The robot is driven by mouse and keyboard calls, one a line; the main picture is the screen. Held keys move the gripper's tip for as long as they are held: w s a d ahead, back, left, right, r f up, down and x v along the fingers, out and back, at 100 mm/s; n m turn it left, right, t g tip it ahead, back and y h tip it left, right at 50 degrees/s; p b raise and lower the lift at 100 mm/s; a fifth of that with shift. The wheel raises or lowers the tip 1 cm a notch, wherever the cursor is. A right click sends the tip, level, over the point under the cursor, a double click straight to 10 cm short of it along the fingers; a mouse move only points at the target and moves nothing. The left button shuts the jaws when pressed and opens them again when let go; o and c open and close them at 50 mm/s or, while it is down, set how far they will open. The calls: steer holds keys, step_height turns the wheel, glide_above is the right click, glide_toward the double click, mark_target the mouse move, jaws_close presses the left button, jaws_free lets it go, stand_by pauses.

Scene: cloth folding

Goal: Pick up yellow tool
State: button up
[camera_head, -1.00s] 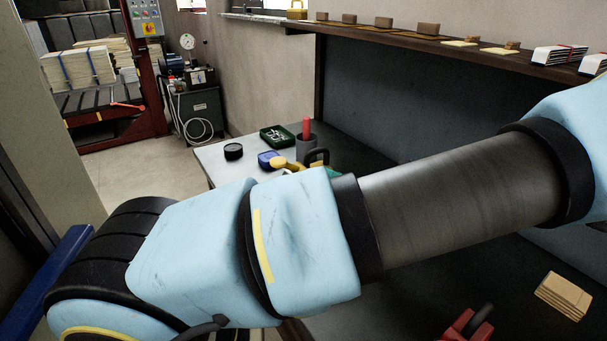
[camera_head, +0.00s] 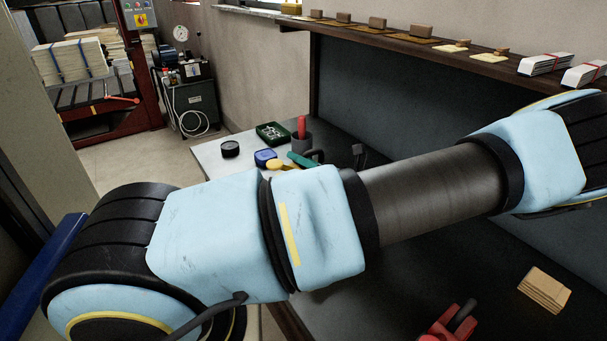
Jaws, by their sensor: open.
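A small yellow object (camera_head: 275,164) lies on the light table top beyond my arm. Only part of it shows, because my arm covers the area just in front, so I cannot tell whether it is the whole yellow tool. It lies close to a blue round item (camera_head: 265,156) and a green-handled item (camera_head: 302,160). My arm stretches across the picture from lower left to upper right. My gripper is not in view.
Near the yellow object are a black round tin (camera_head: 230,149), a green tray (camera_head: 272,133) and a dark cup with a red handle (camera_head: 302,134). A shelf (camera_head: 430,48) runs along the wall. A cardboard stack (camera_head: 544,290) and a red tool (camera_head: 449,325) lie lower right.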

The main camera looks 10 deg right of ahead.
steer(key=shift+c, duration=0.3)
jaws_close()
steer(key=shift+r, duration=0.1)
stand_by(1.0)
